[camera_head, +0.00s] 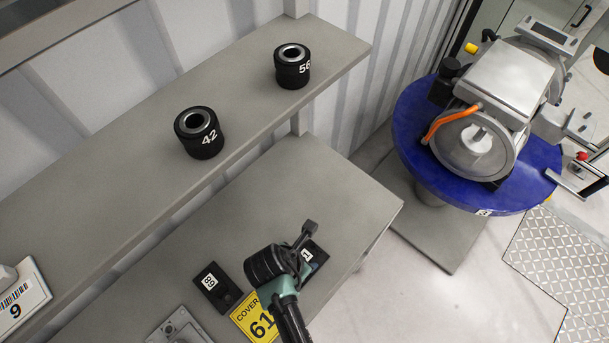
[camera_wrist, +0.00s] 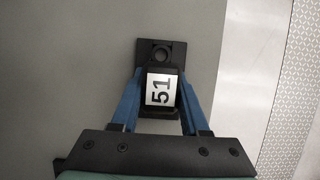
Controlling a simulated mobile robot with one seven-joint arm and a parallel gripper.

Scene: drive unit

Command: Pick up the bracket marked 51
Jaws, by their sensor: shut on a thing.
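The bracket marked 51 (camera_wrist: 160,54) is a black piece with a round hole in its far plate and a white label on its raised near part. In the wrist view my gripper (camera_wrist: 161,80) has its two blue fingers on either side of the raised part, shut on it. In the head view my gripper (camera_head: 305,262) is low over the lower shelf, at the bracket (camera_head: 318,257), which is partly hidden by my arm. I cannot tell whether the bracket touches the shelf.
A similar black bracket (camera_head: 217,288) and a yellow COVER 61 plate (camera_head: 251,318) lie left of my gripper on the lower shelf (camera_head: 345,205). Black cylinders 42 (camera_head: 199,133) and 56 (camera_head: 292,67) stand on the upper shelf. A blue round table (camera_head: 408,125) bears machinery at right.

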